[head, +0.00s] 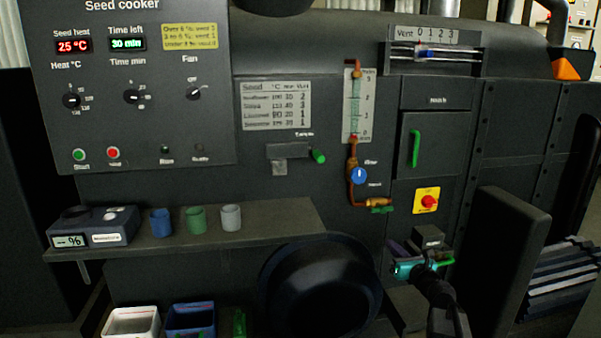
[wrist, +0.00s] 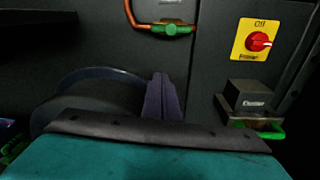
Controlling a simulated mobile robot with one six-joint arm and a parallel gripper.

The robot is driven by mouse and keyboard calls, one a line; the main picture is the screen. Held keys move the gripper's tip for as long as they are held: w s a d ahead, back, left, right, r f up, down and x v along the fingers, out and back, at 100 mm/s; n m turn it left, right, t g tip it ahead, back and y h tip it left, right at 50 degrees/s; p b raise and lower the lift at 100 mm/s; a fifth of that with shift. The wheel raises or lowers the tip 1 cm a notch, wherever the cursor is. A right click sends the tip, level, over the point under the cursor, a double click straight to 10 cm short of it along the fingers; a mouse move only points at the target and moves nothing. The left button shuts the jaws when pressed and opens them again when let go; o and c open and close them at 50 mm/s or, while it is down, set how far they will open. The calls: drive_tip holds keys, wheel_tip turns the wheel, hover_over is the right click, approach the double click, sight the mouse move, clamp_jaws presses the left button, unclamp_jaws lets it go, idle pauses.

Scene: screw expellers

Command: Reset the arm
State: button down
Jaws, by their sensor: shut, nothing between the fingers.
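My gripper (head: 399,249) is in the lower right of the head view, in front of the dark machine (head: 450,180). Its purple fingers are together, with nothing seen between them. In the wrist view the shut fingers (wrist: 163,98) point up past the teal gripper body (wrist: 140,158). My arm comes up from the bottom edge of the head view. The gripper appears apart from the machine's controls, though the gap is hard to judge.
A small dark box with a green handle (wrist: 262,131) is close right of the fingers. A red switch (head: 429,202) is above. A round dark tub (head: 320,285) lies left. A shelf (head: 270,222) holds three cups and a meter (head: 95,228). A dark panel (head: 508,250) stands right.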

drive_tip(key=s+a+f+m+g+h+p, duration=0.15)
drive_tip(key=s+a+f+m+p, duration=0.3)
drive_tip(key=a+f+p, duration=0.55)
drive_tip(key=s+d+f+m+g+h+p, duration=0.2)
drive_tip(key=s+f+m+g+h+p, duration=0.45)
drive_tip(key=s+f+m, duration=0.95)
drive_tip(key=s+a+f+m+g+y+p, duration=0.15)
drive_tip(key=s+f+m+g, duration=0.25)
drive_tip(key=s, duration=0.7)
drive_tip(key=s+a+f+m+g+y+p, duration=0.1)
drive_tip(key=s+f+m+g+p, duration=0.25)
drive_tip(key=s, duration=0.65)
drive_tip(key=s+a+r+m+g, duration=0.1)
drive_tip(key=s+a+m+g, duration=0.1)
drive_tip(key=s, duration=0.4)
drive_tip(key=s+a+r+m+g+y+b, duration=0.1)
drive_tip(key=s+a+m+g, duration=0.1)
drive_tip(key=s+m+g, duration=0.3)
drive_tip(key=shift+s+r+m+b, duration=0.35)
drive_tip(key=shift+s+m, duration=0.45)
drive_tip(key=shift+m, duration=0.2)
